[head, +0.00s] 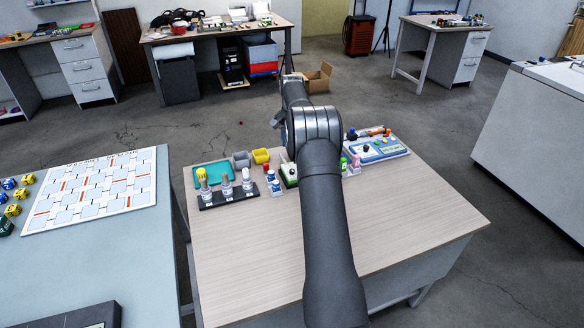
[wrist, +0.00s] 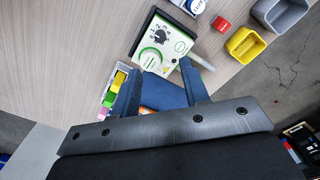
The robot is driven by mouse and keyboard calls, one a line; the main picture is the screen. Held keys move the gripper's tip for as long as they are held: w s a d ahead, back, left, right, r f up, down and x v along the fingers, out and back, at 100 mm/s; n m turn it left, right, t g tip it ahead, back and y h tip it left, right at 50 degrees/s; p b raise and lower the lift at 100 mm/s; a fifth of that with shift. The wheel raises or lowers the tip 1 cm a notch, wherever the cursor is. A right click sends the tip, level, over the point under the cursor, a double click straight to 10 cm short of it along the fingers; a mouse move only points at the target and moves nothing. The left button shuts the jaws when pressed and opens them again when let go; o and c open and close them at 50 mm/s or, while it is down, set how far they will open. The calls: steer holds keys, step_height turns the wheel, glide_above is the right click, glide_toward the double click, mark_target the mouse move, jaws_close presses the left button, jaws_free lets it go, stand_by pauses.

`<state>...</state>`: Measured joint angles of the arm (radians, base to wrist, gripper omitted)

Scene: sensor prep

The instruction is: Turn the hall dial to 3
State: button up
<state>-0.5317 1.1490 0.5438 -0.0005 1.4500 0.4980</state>
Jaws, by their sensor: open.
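In the wrist view a white and green panel box with a dark base (wrist: 180,48) carries a small black dial knob (wrist: 160,39) with marks around it. The fingers are hidden there.
A yellow bin (wrist: 243,44), a grey bin (wrist: 284,14) and a red block (wrist: 221,24) lie near the box. In the head view a black rack (head: 228,196) holds upright sensors, beside a teal tray (head: 228,168). A blue-white board (head: 385,152) lies right. The table's front is clear.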

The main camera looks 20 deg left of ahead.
step_height(320, 180, down, 12)
steer(key=shift+r, duration=0.15)
steer(key=shift+c, duration=0.3)
jaws_close()
steer(key=shift+m, duration=0.3)
